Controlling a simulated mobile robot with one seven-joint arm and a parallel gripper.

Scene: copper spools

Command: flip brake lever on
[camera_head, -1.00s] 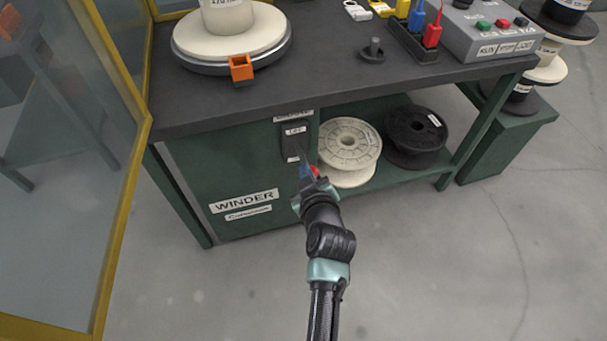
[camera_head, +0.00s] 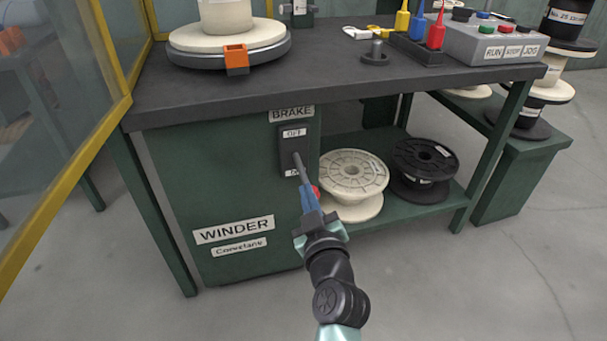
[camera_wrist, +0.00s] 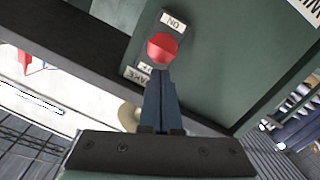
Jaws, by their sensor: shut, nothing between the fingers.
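The brake plate (camera_head: 285,153) is a dark panel on the green winder front, with an OFF label at its top and another label, partly covered, at its bottom. Its grey lever (camera_head: 301,166) juts outward and slopes down in the head view, ending in a red knob (camera_head: 316,191). In the wrist view the red knob (camera_wrist: 163,47) appears close to the ON label (camera_wrist: 173,21). My gripper (camera_head: 308,198) is shut and empty, its blue fingertips at the knob.
A cream spool (camera_head: 352,172) and a black spool (camera_head: 423,165) lie on the shelf right of the plate. The dark tabletop (camera_head: 215,95) overhangs above. A yellow-framed guard panel (camera_head: 60,130) stands at left. The floor in front is clear.

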